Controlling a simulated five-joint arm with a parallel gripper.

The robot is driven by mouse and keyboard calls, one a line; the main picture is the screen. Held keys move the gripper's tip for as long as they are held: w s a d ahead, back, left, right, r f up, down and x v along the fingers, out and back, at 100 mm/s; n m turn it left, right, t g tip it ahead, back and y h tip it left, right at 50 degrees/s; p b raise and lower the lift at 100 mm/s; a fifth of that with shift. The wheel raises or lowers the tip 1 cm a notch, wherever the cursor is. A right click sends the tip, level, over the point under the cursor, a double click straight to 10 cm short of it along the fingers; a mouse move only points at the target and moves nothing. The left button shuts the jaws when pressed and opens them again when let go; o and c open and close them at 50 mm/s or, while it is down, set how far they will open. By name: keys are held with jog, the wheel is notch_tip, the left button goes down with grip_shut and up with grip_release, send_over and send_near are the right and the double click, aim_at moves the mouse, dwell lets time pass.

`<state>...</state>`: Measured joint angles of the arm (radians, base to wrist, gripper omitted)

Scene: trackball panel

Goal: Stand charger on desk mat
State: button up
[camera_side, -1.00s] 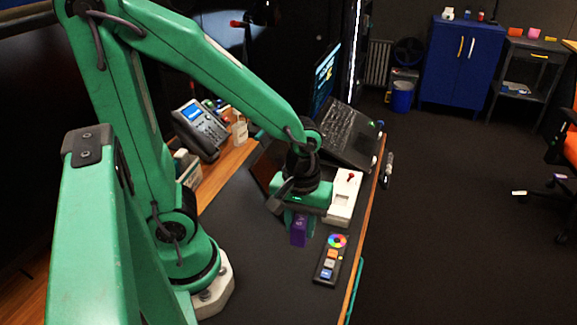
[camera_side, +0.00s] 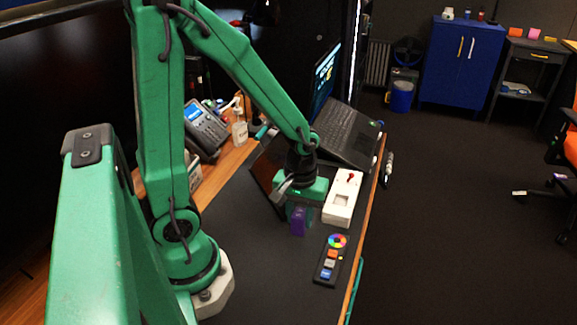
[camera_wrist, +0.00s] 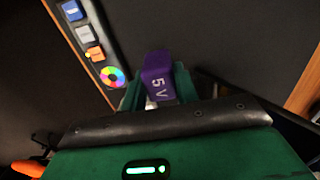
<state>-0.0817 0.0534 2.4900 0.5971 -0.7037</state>
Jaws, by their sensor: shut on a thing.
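The charger (camera_side: 298,222) is a small purple block, marked "5 V" in the wrist view (camera_wrist: 157,82). My gripper (camera_side: 299,211) is shut on it, and the green fingers show on both sides of the charger in the wrist view (camera_wrist: 155,88). The charger points down from the gripper and looks roughly upright over the black desk mat (camera_side: 250,258). I cannot tell whether its lower end touches the mat. The fingers hide part of the charger.
A control strip with a colour wheel (camera_side: 331,260) lies right of the charger. A white box with a red joystick (camera_side: 342,198) and an open laptop (camera_side: 348,137) stand behind. A phone (camera_side: 204,128) and a bottle (camera_side: 239,132) are at the left. The front mat area is clear.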

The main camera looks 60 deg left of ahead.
aim_at(299, 227)
jog(key=shift+f, duration=1.85)
jog(key=shift+f, duration=0.15)
jog(key=o, duration=1)
jog(key=shift+r, duration=6.15)
